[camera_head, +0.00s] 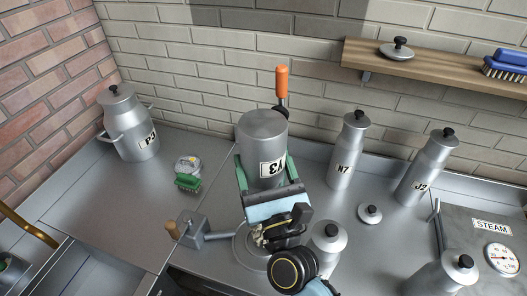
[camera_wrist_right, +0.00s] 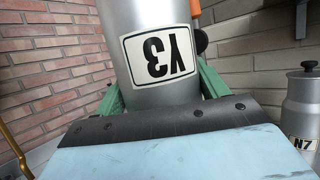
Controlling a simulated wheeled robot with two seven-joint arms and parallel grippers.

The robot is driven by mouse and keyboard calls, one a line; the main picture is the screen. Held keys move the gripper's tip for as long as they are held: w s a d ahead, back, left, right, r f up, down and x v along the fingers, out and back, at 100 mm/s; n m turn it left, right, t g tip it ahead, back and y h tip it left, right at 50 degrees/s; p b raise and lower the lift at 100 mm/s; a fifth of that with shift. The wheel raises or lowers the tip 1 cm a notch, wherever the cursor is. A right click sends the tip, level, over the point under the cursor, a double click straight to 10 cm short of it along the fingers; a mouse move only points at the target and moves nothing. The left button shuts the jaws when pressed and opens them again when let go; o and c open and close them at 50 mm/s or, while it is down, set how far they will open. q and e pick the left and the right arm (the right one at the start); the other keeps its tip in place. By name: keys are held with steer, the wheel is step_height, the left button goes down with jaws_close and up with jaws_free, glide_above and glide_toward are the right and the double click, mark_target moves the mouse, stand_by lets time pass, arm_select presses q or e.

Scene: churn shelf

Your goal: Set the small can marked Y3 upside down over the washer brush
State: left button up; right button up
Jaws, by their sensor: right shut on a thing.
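The small can marked Y3 (camera_head: 262,140) is a grey metal cylinder held in the middle of the head view. Its label (camera_wrist_right: 160,55) reads upside down and its flat closed end faces up, so the can is inverted. My right gripper (camera_head: 265,175) is shut on the can, with green fingers on both sides of it; they also show in the right wrist view (camera_wrist_right: 160,95). A round metal base (camera_head: 246,248) shows partly beneath my right gripper. I cannot make out the washer brush; the can and gripper may hide it. My left gripper is not in view.
A valve block with a wooden knob (camera_head: 190,229) stands left of the round base. Cans P3 (camera_head: 130,125), N7 (camera_head: 346,155) and J2 (camera_head: 425,170) stand around. An orange handle (camera_head: 281,82) rises behind can Y3. A loose lid (camera_head: 370,213) lies right.

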step_height(320, 180, down, 3)
steer(key=shift+s+b, duration=0.1)
steer(key=shift+b, duration=1)
step_height(320, 180, down, 5)
steer(key=b, duration=0.4)
steer(key=shift+b, duration=0.3)
step_height(320, 180, down, 3)
steer(key=b, duration=0.3)
steer(key=shift+f, duration=0.15)
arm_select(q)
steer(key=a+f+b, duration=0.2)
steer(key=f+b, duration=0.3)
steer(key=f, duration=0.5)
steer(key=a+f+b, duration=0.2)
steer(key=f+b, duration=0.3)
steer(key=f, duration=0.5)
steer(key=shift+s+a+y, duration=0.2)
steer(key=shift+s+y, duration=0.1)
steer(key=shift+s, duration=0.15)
arm_select(e)
step_height(320, 180, down, 10)
steer(key=shift+f, duration=0.15)
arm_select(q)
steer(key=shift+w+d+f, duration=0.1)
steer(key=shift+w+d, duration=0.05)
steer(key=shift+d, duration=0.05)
